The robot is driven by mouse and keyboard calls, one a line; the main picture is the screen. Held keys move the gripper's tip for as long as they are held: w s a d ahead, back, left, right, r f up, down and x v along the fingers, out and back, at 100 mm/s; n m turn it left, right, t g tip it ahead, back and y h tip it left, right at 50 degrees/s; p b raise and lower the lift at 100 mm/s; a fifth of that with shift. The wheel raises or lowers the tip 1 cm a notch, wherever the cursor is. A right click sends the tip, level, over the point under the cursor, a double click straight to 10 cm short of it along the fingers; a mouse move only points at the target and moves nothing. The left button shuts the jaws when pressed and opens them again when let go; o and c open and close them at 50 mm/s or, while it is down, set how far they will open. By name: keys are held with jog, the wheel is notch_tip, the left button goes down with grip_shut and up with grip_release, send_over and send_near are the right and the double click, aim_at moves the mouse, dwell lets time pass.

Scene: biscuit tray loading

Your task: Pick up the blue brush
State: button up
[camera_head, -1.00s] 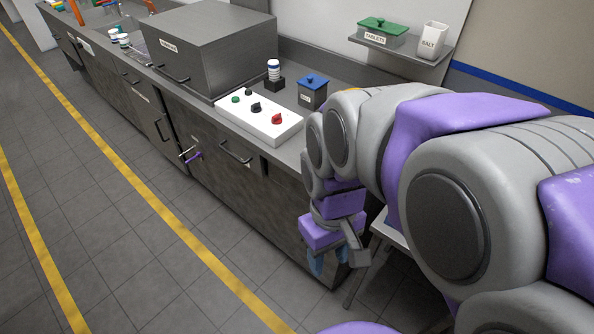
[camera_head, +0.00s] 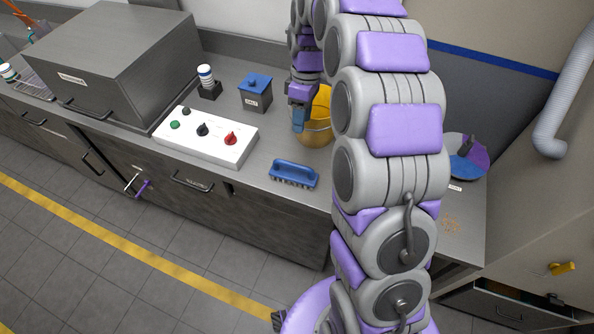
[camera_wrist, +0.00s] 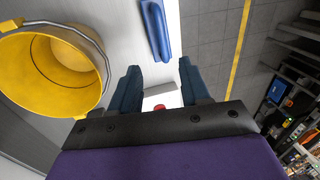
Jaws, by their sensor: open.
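The blue brush (camera_head: 294,172) lies on the grey counter near its front edge, bristles down, right of the white control panel. It also shows in the wrist view (camera_wrist: 156,28) at the top, beyond my fingertips. My gripper (camera_head: 299,120) is above the counter, behind the brush and in front of the yellow bucket. In the wrist view my gripper (camera_wrist: 158,78) has its two dark fingers spread apart with nothing between them. The brush is apart from the fingers.
A yellow bucket (camera_head: 319,133) with a metal handle stands close beside my gripper; it fills the left of the wrist view (camera_wrist: 62,62). The white control panel (camera_head: 196,140) with knobs and a blue-lidded tin (camera_head: 256,98) stand left. Counter around the brush is clear.

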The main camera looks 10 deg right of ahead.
jog(key=b, duration=0.1)
send_near(292, 165)
jog(key=f, duration=0.3)
jog(key=f+b, duration=0.1)
jog(key=f, duration=0.1)
jog(key=shift+s+d+f, duration=0.3)
jog(key=shift+d+f, duration=0.05)
jog(key=shift+a+f, duration=0.1)
jog(key=shift+a, duration=0.05)
jog(key=f, duration=0.1)
jog(key=a+f+b, duration=0.1)
jog(key=f, duration=0.1)
jog(key=a+f, duration=0.1)
jog(key=shift+s+a+f, duration=0.1)
jog(key=shift+s+f, duration=0.05)
jog(key=shift+f, duration=0.35)
jog(key=shift+d, duration=0.55)
jog(key=shift+a, duration=0.1)
jog(key=c, duration=0.3)
jog(key=shift+a, duration=0.4)
jog(key=c, duration=0.4)
grip_shut()
jog(key=shift+d, duration=0.3)
